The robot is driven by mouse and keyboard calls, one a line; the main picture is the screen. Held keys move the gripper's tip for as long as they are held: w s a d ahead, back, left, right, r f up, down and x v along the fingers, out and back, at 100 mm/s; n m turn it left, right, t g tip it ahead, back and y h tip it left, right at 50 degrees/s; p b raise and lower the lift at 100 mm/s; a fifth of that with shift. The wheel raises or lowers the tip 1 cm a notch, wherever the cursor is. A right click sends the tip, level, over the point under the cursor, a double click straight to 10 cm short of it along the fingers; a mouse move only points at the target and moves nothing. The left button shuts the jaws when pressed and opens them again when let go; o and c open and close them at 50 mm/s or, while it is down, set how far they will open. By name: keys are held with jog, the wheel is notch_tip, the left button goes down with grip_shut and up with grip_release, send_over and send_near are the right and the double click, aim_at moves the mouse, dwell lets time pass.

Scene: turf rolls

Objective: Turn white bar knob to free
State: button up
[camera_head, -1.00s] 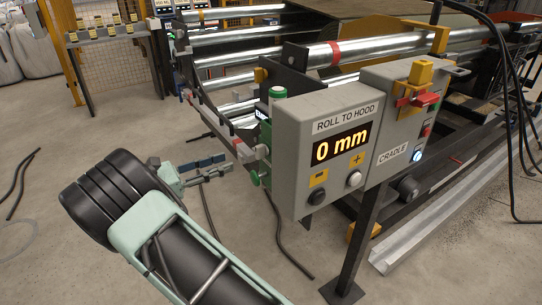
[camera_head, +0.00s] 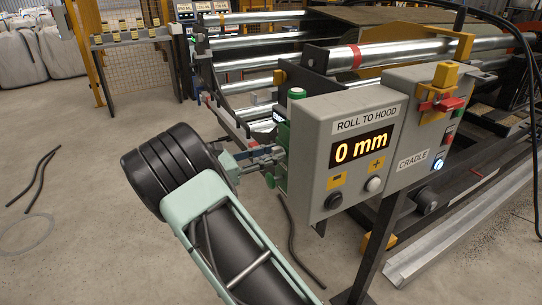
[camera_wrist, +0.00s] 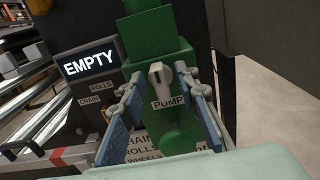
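A pale white bar knob (camera_wrist: 158,76) sits on the front of a green pump unit (camera_wrist: 158,50), above a "PUMP" label (camera_wrist: 169,103), in the wrist view. The bar looks roughly upright, slightly tilted. No "free" mark is legible. My gripper (camera_wrist: 156,84) is open, with one blue-padded finger on each side of the knob and visible gaps between. Whether the tips reach its depth I cannot tell. In the head view my gripper (camera_head: 268,157) is at the left side of the grey control box, by the green unit (camera_head: 281,150); the knob is hidden there.
An "EMPTY" display (camera_wrist: 90,62) is left of the pump unit. The roller frame (camera_head: 262,65) lies behind; floor at left is mostly clear.

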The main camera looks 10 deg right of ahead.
grip_shut()
jog(key=shift+m, duration=0.4)
jog(key=m, duration=0.3)
jog(key=shift+s, duration=0.1)
jog(key=m, duration=0.3)
jog(key=shift+f+m, duration=0.1)
jog(key=shift+m, duration=0.2)
jog(key=m+b, duration=0.2)
jog(key=m, duration=0.3)
jog(key=shift+s+f+m, duration=0.1)
jog(key=shift+f+m, duration=0.05)
jog(key=shift+m, duration=0.15)
jog(key=m+b, duration=0.3)
jog(key=m, duration=0.1)
jog(key=shift+m, duration=0.4)
